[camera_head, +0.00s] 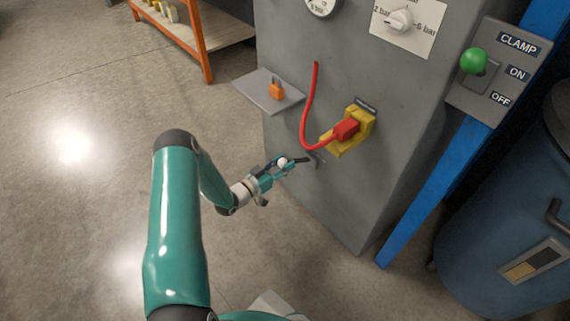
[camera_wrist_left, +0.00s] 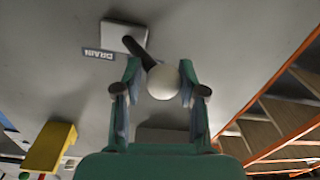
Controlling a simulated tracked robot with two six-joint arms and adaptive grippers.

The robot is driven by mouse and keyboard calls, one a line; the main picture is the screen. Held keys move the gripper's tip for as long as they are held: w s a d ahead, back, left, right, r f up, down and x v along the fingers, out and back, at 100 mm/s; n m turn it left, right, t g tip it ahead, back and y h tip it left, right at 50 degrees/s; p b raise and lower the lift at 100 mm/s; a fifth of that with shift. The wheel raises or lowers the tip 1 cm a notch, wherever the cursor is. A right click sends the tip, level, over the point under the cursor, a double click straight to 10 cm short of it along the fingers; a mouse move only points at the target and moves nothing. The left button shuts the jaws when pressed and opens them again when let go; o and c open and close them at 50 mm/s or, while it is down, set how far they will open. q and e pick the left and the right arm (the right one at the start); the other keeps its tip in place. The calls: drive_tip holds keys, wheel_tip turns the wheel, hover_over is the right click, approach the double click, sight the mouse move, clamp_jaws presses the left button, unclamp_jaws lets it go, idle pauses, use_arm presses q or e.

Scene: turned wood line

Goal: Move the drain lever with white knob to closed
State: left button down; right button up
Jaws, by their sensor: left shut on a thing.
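The drain lever (camera_wrist_left: 141,53) has a dark arm and a white knob (camera_wrist_left: 163,82). It comes out of a light square plate next to a DRAIN label (camera_wrist_left: 99,54) on the grey cabinet face. In the head view the white knob (camera_head: 282,162) shows low on the cabinet, below the red plug. My left gripper (camera_head: 280,167) is at the knob. In the left wrist view its two fingers (camera_wrist_left: 159,90) stand on either side of the knob, shut on it. My right gripper is in neither view.
A red cable runs to a red plug (camera_head: 347,128) in a yellow socket (camera_head: 358,142) just above the lever. A small grey shelf (camera_head: 257,92) with an orange padlock (camera_head: 277,90) juts out at left. A clamp lever with green knob (camera_head: 474,61) is at upper right.

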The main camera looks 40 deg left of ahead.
use_arm(q)
drive_tip(key=shift+w+a+r, duration=0.2)
drive_tip(key=shift+a+r, duration=0.1)
drive_tip(key=shift+a, duration=0.25)
drive_tip(key=c, duration=0.8)
unclamp_jaws()
drive_tip(key=shift+d+f, duration=0.1)
drive_tip(key=shift+d+f, duration=0.1)
drive_tip(key=s, duration=0.8)
drive_tip(key=s+a, duration=0.1)
drive_tip(key=s, duration=0.3)
drive_tip(key=shift+w, duration=0.1)
